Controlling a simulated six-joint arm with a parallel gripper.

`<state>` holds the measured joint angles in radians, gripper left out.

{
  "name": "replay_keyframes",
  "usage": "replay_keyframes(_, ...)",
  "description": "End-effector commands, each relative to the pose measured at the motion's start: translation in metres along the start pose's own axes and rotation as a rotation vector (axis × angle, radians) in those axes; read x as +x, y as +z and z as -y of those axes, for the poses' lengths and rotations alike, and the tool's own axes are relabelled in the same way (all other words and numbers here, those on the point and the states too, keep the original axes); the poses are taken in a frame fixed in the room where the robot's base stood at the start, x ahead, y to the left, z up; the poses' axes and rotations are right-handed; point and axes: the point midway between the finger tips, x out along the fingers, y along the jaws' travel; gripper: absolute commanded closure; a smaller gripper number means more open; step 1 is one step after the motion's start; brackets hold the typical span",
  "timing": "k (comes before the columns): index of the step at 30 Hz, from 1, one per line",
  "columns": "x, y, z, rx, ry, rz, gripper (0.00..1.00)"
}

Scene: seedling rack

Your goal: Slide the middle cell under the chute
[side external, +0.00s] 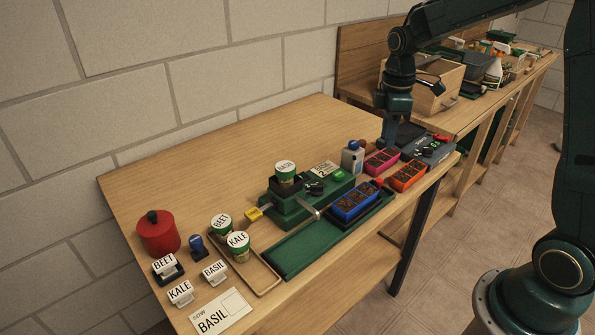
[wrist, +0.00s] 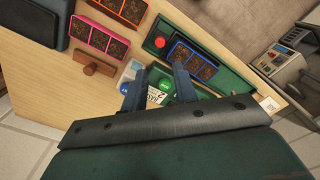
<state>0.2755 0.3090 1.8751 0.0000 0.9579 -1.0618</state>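The blue tray (side external: 355,202) with several soil-filled cells sits on the dark green rail (side external: 300,250), toward its right end. The metal chute (side external: 309,210) of the green seeder (side external: 290,207) ends just left of the tray, and no cell appears directly beneath it. A BASIL cup (side external: 285,172) stands on the seeder. In the wrist view the blue tray (wrist: 193,61) lies just beyond my fingers. My gripper (wrist: 158,88) has its fingers apart, with nothing held. In the side view my gripper (side external: 388,142) is above and behind the tray; its fingertips are hard to make out.
Pink (side external: 381,162) and orange (side external: 406,176) trays lie right of the blue tray. A bottle (side external: 352,158) stands behind it. A red knob (side external: 377,183) is at the rail's end. BEET and KALE cups stand in a wooden tray (side external: 262,277) at left.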

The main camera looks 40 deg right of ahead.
Motion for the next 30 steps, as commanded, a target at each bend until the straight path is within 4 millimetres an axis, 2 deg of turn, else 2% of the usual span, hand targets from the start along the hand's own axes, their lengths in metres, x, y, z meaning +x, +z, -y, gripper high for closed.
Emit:
replay_keyframes(21,0.101,0.001,0.001,0.001,-0.004,0.002,0.71)
replay_keyframes(30,0.125,0.0,0.001,0.001,-0.001,0.0,0.71)
